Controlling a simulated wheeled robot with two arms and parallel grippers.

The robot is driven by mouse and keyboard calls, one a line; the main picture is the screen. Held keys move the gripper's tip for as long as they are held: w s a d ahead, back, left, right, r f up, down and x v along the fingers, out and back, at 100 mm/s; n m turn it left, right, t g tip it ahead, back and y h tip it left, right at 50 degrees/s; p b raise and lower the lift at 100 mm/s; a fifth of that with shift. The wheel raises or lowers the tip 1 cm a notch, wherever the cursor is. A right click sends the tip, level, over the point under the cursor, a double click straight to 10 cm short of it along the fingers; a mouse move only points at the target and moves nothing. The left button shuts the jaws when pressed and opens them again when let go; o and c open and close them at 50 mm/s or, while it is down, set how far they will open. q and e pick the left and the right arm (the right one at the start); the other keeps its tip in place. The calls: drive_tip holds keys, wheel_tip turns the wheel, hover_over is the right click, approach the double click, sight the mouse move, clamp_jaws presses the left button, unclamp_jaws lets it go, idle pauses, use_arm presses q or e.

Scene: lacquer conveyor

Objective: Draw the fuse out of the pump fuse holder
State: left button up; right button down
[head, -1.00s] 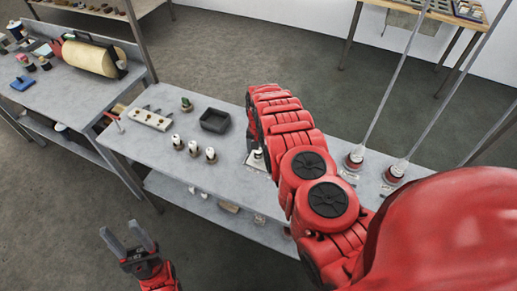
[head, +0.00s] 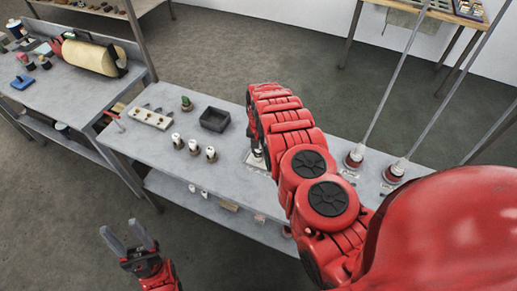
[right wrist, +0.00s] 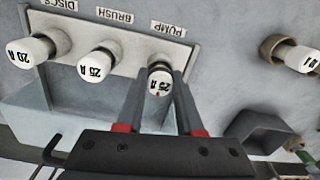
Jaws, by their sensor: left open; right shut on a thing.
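The fuse holder is a pale plate (right wrist: 120,40) with sockets labelled DISCS, BRUSH and PUMP, upside down in the right wrist view. The pump fuse (right wrist: 159,85), white and marked 25 A, stands at the PUMP socket. My right gripper (right wrist: 160,92) is shut on it, a finger on each side. In the head view my right arm hides most of the plate (head: 252,161). My left gripper (head: 120,229) is open and empty, left of the bench front.
Three white-topped fuses (head: 193,147) stand in round bases left of the plate. A black tray (head: 214,119), a small cactus (head: 186,103) and a pale rack (head: 150,118) stand behind them. Two red-based rods (head: 394,174) rise at the right. The bench's front left is clear.

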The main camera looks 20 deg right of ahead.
drive_tip(key=shift+r, duration=0.1)
drive_tip(key=shift+r+p, duration=1.75)
drive_tip(key=shift+r, duration=1.15)
drive_tip(key=shift+r, duration=0.1)
drive_tip(key=shift+r+p, duration=0.8)
drive_tip(key=shift+r, duration=0.7)
drive_tip(key=shift+f, duration=0.1)
